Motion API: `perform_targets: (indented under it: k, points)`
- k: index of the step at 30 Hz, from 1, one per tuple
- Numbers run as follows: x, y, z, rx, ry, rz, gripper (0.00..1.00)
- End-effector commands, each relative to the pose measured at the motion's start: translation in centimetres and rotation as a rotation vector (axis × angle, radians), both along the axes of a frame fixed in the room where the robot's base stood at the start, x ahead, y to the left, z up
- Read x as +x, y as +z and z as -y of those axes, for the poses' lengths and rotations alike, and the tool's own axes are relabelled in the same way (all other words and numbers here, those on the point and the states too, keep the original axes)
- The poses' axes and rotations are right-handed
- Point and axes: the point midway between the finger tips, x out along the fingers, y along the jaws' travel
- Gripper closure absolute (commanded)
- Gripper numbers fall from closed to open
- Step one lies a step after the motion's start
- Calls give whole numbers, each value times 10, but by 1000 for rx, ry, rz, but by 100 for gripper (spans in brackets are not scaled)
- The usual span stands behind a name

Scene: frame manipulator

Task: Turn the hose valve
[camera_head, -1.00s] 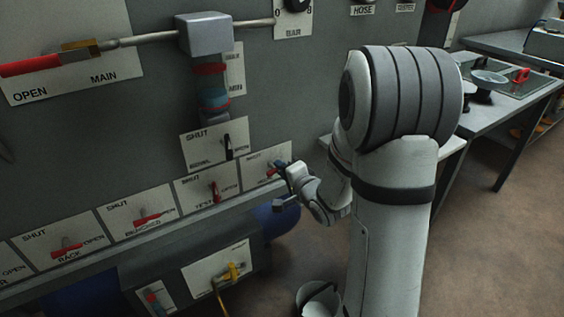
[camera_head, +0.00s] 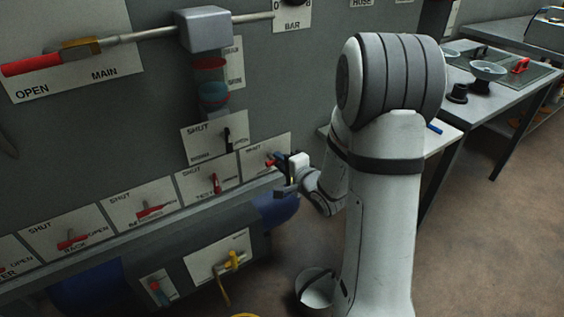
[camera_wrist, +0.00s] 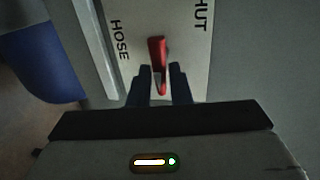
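The hose valve has a red lever (camera_wrist: 158,62) on a pale plate (camera_wrist: 185,40) marked HOSE and SHUT in the wrist view. The lever's tip reaches between my gripper's two dark fingers (camera_wrist: 160,70). A gap shows on each side of the lever, so my gripper is open around its lower end, not clamped. In the head view my gripper (camera_head: 280,176) is just in front of the rightmost plate (camera_head: 252,163) of the lower row. The lever there is small and partly hidden by the gripper.
More plates with red levers, such as the test lever (camera_head: 215,183), run leftward along the panel. A grey ledge (camera_head: 120,243) runs below them, with a blue cylinder (camera_head: 280,212) beneath. A table (camera_head: 490,110) with dishes stands to the right.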

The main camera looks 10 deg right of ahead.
Motion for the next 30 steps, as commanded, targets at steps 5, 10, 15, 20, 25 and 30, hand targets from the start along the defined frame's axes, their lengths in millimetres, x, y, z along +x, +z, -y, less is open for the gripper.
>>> perform_targets:
  k: [5, 10, 15, 20, 25, 30]
  points:
    - [0, 0, 0, 0, -2, 0, 68]
    - [0, 0, 1, -1, -3, 0, 64]
    - [-2, 1, 2, -1, -5, 0, 64]
    - [-20, 5, 9, 0, -7, -2, 64]
    - [-51, 8, 18, 0, -4, 3, 64]
    - [-51, 6, 18, 8, 10, 7, 64]
